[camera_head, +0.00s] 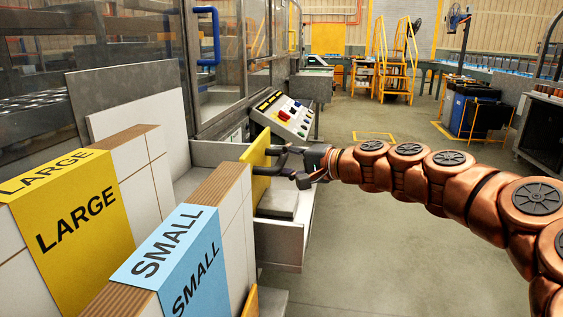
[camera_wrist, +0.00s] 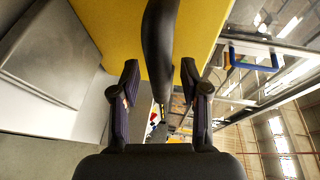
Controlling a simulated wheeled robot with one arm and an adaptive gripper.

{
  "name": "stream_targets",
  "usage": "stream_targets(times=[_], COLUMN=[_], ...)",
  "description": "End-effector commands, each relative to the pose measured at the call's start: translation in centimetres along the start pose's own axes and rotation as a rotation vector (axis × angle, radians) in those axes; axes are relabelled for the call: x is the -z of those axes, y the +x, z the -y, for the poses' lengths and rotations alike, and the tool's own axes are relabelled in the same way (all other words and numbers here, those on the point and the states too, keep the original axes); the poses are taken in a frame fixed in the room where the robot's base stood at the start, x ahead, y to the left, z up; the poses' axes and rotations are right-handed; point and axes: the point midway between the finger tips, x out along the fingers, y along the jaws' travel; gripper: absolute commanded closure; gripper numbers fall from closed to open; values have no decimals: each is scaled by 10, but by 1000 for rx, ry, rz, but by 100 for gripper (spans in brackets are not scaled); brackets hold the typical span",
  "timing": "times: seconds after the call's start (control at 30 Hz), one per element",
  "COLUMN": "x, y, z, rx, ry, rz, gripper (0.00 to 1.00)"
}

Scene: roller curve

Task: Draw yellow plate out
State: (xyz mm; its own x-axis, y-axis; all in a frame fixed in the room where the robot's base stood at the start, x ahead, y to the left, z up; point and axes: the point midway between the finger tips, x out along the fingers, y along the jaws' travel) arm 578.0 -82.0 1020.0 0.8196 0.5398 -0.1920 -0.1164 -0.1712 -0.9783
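The yellow plate (camera_head: 254,165) stands upright at the side of the grey workstation, in the middle of the head view. It fills the upper part of the wrist view (camera_wrist: 115,25). A black curved handle (camera_wrist: 160,45) stands out from its face. My gripper (camera_head: 290,165) is at the plate's right side in the head view. In the wrist view my gripper (camera_wrist: 159,72) has its fingers apart, one on each side of the handle, with a visible gap on both sides. The plate's far edge is hidden.
A yellow LARGE box (camera_head: 75,215) and a blue SMALL box (camera_head: 175,260) stand at the near left. A control panel (camera_head: 284,116) with buttons is behind the plate. An open grey drawer (camera_head: 280,243) lies below. The floor (camera_head: 400,240) to the right is clear.

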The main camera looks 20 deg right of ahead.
Motion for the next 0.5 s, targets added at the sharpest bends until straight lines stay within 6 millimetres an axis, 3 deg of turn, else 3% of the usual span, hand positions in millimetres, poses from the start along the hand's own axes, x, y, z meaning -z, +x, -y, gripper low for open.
stream_targets(times=[0.27, 0.5], x=[-1, 0], y=[-1, -24], z=[0, 0], rx=[0, 0], ry=[0, 0], rz=[2, 1], gripper=[55, 55])
